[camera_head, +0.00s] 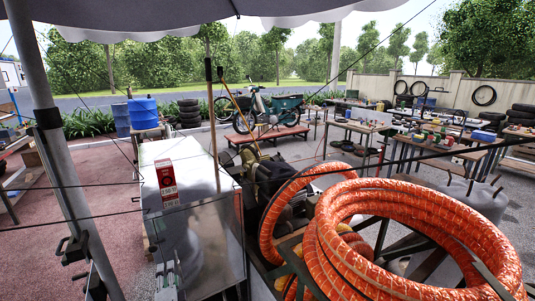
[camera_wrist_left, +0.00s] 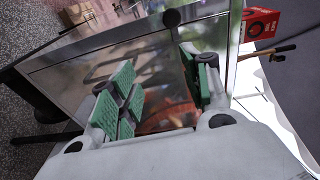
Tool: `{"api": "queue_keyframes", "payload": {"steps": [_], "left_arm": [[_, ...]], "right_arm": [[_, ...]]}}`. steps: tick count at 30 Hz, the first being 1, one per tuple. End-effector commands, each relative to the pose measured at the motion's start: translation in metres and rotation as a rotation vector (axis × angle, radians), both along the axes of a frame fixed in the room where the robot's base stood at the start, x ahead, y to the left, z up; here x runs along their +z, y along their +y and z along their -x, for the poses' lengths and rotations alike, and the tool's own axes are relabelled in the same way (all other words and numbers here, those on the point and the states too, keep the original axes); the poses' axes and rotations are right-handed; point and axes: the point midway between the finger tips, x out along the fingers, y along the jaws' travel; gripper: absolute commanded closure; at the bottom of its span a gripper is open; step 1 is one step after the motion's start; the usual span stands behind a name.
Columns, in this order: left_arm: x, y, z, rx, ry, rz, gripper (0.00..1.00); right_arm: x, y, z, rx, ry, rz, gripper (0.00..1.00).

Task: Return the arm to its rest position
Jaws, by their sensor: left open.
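My left gripper (camera_head: 167,276) shows at the bottom left of the head view, in front of the metallic box of the cart (camera_head: 222,240). In the left wrist view my left gripper (camera_wrist_left: 162,92) has its green-padded fingers spread apart, with nothing held between them. A shiny metal panel (camera_wrist_left: 75,75) lies beyond the fingers; whether they touch it I cannot tell. A red and white sign or box (camera_head: 168,183) stands by the cart's pale top; a red box (camera_wrist_left: 262,22) also shows in the wrist view. My right gripper is not in view.
A large orange hose coil (camera_head: 335,235) fills the lower right. A grey canopy pole (camera_head: 68,180) rises at the left. A thin upright rod (camera_head: 213,120) stands behind the cart. Benches (camera_head: 358,127) with tools and a bicycle (camera_head: 265,110) are farther back. Open paving (camera_head: 105,180) lies left.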

Motion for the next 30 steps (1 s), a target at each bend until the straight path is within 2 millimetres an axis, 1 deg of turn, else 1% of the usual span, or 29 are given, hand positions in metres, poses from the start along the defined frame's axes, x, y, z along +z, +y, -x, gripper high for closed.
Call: {"api": "queue_keyframes", "payload": {"steps": [1,2,5,6,8,9,11,12,14,15,17,18,20,21,23,24,26,27,29,30], "left_arm": [[-0.015,-0.004,-0.001,-0.015,0.013,0.046,0.53],[-0.023,-0.006,-0.002,-0.025,0.019,0.074,0.53],[-0.059,-0.015,-0.003,-0.052,0.052,0.183,0.53],[-0.076,-0.019,-0.002,-0.062,0.069,0.227,0.53],[-0.102,-0.025,0.000,-0.073,0.096,0.297,0.53],[-0.120,-0.029,0.002,-0.078,0.117,0.343,0.53],[-0.147,-0.035,0.007,-0.083,0.146,0.410,0.53],[-0.165,-0.039,0.010,-0.084,0.168,0.454,0.53],[-0.192,-0.044,0.017,-0.082,0.199,0.519,0.53],[-0.209,-0.048,0.023,-0.077,0.220,0.560,0.53],[-0.235,-0.052,0.032,-0.070,0.250,0.622,0.53],[-0.252,-0.055,0.038,-0.062,0.271,0.662,0.53],[-0.277,-0.060,0.050,-0.048,0.303,0.719,0.53],[-0.293,-0.062,0.057,-0.037,0.322,0.757,0.53],[-0.317,-0.066,0.071,-0.018,0.354,0.809,0.53],[-0.333,-0.068,0.080,-0.004,0.373,0.844,0.53],[-0.355,-0.071,0.094,0.020,0.401,0.895,0.53],[-0.370,-0.073,0.105,0.037,0.421,0.926,0.53],[-0.391,-0.076,0.121,0.064,0.450,0.970,0.53],[-0.405,-0.077,0.132,0.083,0.468,1.000,0.53]], "right_arm": [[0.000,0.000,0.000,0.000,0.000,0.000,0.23],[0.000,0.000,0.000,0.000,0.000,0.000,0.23],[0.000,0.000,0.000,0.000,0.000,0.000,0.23],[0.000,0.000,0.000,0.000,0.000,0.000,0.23],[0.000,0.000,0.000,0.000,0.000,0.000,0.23],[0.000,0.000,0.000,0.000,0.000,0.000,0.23],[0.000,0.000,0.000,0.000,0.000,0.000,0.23],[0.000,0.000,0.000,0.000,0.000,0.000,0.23],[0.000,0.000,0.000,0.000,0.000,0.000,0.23],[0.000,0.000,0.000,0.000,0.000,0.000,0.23],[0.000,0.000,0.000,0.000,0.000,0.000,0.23],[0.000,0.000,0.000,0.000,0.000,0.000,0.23],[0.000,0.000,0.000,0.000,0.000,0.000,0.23],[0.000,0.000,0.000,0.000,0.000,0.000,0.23],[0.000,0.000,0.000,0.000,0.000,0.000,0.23],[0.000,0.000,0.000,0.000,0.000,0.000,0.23],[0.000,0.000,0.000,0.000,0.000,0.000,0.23],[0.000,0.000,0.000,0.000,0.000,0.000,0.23],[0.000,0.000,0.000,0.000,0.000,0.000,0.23],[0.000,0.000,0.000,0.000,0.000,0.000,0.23]]}}
